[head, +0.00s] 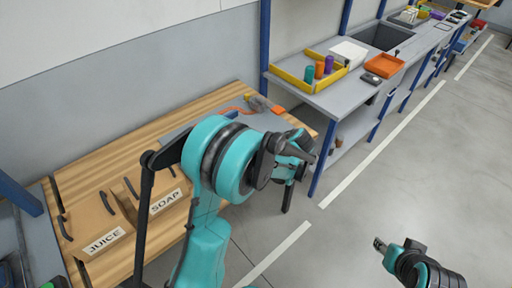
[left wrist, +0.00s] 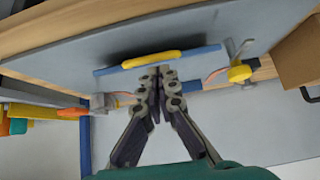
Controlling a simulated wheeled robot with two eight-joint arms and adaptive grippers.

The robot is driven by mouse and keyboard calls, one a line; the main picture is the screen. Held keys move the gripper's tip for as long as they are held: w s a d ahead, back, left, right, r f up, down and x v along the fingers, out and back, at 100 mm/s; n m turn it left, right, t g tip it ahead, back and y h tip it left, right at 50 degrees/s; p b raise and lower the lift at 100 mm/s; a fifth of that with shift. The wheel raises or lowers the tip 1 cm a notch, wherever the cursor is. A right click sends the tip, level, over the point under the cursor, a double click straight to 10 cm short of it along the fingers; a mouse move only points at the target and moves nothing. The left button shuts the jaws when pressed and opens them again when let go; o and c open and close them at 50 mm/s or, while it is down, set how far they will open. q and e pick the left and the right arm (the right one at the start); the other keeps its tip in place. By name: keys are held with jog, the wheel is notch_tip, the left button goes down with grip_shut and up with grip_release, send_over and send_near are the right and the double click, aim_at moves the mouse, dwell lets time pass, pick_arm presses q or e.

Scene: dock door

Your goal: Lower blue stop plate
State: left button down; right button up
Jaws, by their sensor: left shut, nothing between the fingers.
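The blue stop plate (left wrist: 205,53) is a long blue bar with a yellow grip (left wrist: 152,60) along its top, lying across a grey panel (left wrist: 200,28) in the left wrist view. My left gripper (left wrist: 158,73) is shut and empty, its fingertips at the middle of the bar just below the yellow grip; I cannot tell whether they touch it. In the head view my left gripper (head: 305,150) is over the right end of the wooden bench, and my arm hides most of the plate area. My right gripper (head: 382,245) is low over the floor; its opening is unclear.
Fittings with orange cords flank the bar, one with a yellow knob (left wrist: 240,73). Boxes marked JUICE (head: 104,241) and SOAP (head: 165,202) stand on the wooden bench (head: 130,140). A grey workbench holds a yellow tray (head: 288,78) and an orange tray (head: 384,65). Floor at right is clear.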

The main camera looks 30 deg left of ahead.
pick_arm(q)
jog(key=f, duration=0.1)
jog(key=d+b, duration=0.1)
jog(key=f, duration=0.1)
jog(key=shift+s+d+f, duration=0.25)
jog(key=shift+s+f, duration=0.05)
jog(key=shift+s+d+f+b, duration=0.1)
jog(key=shift+d+f+b, duration=0.1)
jog(key=shift+f+b, duration=0.3)
jog(key=shift+s+d+f+b, duration=0.1)
jog(key=shift+d+f+b, duration=0.1)
jog(key=shift+f+b, duration=0.25)
pick_arm(e)
jog(key=shift+f, duration=1.7)
